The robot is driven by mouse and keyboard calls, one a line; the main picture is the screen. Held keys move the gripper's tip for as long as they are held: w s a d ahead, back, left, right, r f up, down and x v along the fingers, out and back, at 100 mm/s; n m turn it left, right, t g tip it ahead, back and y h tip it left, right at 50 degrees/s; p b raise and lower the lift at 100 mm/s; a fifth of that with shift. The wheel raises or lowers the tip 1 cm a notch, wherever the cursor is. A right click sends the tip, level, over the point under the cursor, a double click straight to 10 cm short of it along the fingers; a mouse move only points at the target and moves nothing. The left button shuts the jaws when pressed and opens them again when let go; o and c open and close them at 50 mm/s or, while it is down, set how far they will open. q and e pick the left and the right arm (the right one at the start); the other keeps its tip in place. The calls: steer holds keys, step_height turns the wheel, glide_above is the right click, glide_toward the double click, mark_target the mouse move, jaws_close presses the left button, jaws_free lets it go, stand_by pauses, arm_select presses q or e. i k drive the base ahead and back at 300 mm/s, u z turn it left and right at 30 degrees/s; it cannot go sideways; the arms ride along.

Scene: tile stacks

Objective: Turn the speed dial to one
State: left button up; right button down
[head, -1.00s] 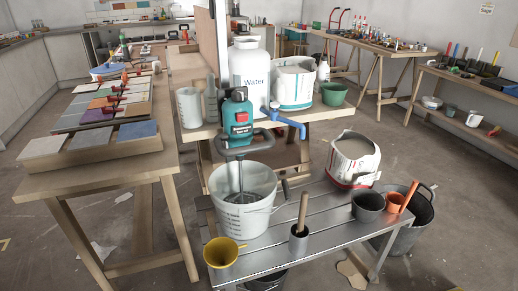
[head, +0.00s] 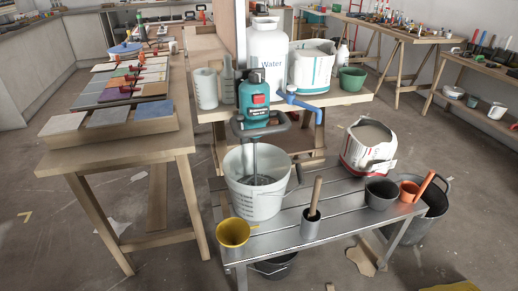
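A teal power mixer (head: 254,95) with a red patch on its front and a dark handle ring stands upright above a white bucket (head: 258,192). Its whisk reaches down into the bucket. The speed dial is too small to make out on the mixer from here. Neither of my grippers is in the head view.
The bucket stands on a low grey metal bench (head: 330,220) with a yellow cup (head: 233,233), a metal pot with a wooden handle (head: 311,222), a dark pot (head: 381,194) and an open bag (head: 367,146). A tile table (head: 120,155) is at left.

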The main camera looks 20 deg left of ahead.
mark_target(254, 77)
steer(key=u, duration=1.35)
steer(key=i, duration=0.6)
steer(key=z, duration=0.05)
